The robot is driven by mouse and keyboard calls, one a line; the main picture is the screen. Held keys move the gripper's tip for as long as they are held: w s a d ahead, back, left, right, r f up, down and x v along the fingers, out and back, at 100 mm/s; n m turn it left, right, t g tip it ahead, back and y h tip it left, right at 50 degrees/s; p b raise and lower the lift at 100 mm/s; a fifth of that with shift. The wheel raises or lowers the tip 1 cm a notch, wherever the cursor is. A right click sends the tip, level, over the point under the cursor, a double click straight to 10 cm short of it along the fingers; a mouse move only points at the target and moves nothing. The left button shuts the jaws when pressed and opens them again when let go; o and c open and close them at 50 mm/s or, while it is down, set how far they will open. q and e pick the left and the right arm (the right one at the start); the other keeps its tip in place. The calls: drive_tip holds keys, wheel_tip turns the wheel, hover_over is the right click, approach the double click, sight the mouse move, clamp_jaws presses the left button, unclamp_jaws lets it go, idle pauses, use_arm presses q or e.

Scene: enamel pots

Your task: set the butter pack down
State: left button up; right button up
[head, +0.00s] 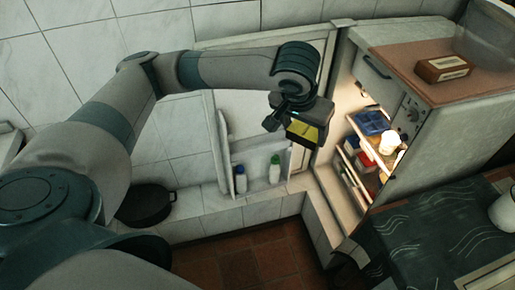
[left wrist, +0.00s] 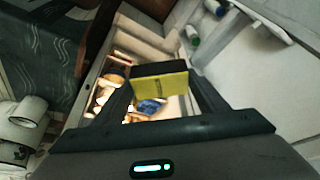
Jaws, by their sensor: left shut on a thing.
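The butter pack (head: 304,131) is a small block with a yellow face and dark sides. My left gripper (head: 296,118) is shut on it and holds it in the air in front of the open fridge (head: 366,188). In the left wrist view the butter pack (left wrist: 160,84) sits between the two fingers of my left gripper (left wrist: 160,98), with the lit fridge inside beyond it. The gripper hides part of the pack. My right gripper is in neither view.
Inside the fridge are a blue container (head: 371,122), a white item (head: 389,142) and red items on lower shelves. The open door holds a blue-capped bottle (head: 240,180) and a green-capped bottle (head: 275,170). A brown box (head: 443,68) lies on top. A black pan (head: 146,204) stands left.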

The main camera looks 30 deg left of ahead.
sight(260, 136)
use_arm(q)
drive_tip(key=shift+w, duration=0.1)
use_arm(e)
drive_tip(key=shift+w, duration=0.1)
